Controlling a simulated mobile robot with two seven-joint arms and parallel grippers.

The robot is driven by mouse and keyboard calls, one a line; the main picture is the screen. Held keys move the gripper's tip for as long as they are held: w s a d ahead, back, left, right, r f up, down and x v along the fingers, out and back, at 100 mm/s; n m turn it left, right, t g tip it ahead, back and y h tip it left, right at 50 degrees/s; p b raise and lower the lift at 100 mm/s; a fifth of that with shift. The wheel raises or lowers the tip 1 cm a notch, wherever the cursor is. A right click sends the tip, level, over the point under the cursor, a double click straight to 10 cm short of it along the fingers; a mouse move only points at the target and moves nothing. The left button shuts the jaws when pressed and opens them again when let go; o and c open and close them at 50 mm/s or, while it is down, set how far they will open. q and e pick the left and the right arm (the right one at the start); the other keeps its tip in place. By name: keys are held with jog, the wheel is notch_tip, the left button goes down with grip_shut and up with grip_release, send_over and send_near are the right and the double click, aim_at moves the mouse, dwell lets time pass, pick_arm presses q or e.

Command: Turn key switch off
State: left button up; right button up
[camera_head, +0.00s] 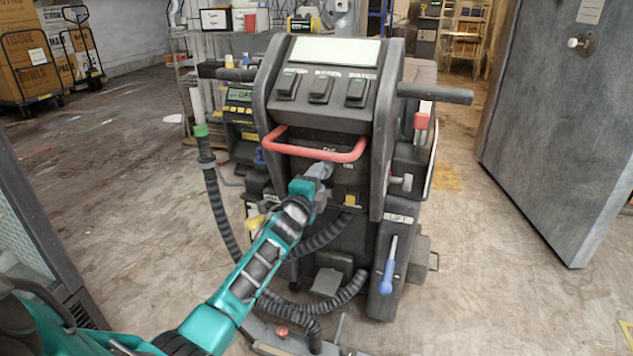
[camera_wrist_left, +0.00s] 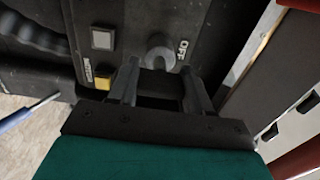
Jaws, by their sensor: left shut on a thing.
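A dark control machine stands in the middle of the head view. Its key switch shows in the left wrist view as a grey, rounded key (camera_wrist_left: 160,48) on a dark panel, beside a white "OFF" label (camera_wrist_left: 183,50). My left gripper (camera_head: 319,173) reaches the machine's front just below the red bar handle (camera_head: 315,148). In the left wrist view its fingertips (camera_wrist_left: 160,72) stand on either side of the key, and the gripper is shut on it. The gripper hides the key in the head view. My right gripper is not in view.
The red handle juts out above my left gripper. A yellow button (camera_wrist_left: 103,83) and a square button (camera_wrist_left: 102,39) sit left of the key. Hoses hang at the machine's front, and a blue-handled screwdriver (camera_head: 387,276) is at its lower right. A large grey door (camera_head: 560,110) stands at right.

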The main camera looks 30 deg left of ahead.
pick_arm(q)
jog(key=o, duration=1.1)
jog(key=shift+c, duration=0.2)
jog(key=shift+s, duration=0.1)
jog(key=p+v, duration=0.3)
jog(key=v, duration=0.9)
jog(key=shift+s, duration=0.4)
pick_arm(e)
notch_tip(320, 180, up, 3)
pick_arm(q)
jog(key=shift+d+f, duration=0.1)
jog(key=s+d+f+n+g+h, duration=0.35)
jog(key=s+d+f+n, duration=0.25)
jog(key=s+d, duration=0.4)
jog(key=s+d+f+n+g+h, duration=0.35)
jog(key=s+d+f+n, duration=0.25)
jog(key=s+d, duration=0.4)
notch_tip(320, 180, up, 8)
jog(key=a+p, duration=0.1)
jog(key=p, duration=1.1)
jog(key=shift+s+n+y+p, duration=0.25)
jog(key=shift+n+y+p, duration=0.05)
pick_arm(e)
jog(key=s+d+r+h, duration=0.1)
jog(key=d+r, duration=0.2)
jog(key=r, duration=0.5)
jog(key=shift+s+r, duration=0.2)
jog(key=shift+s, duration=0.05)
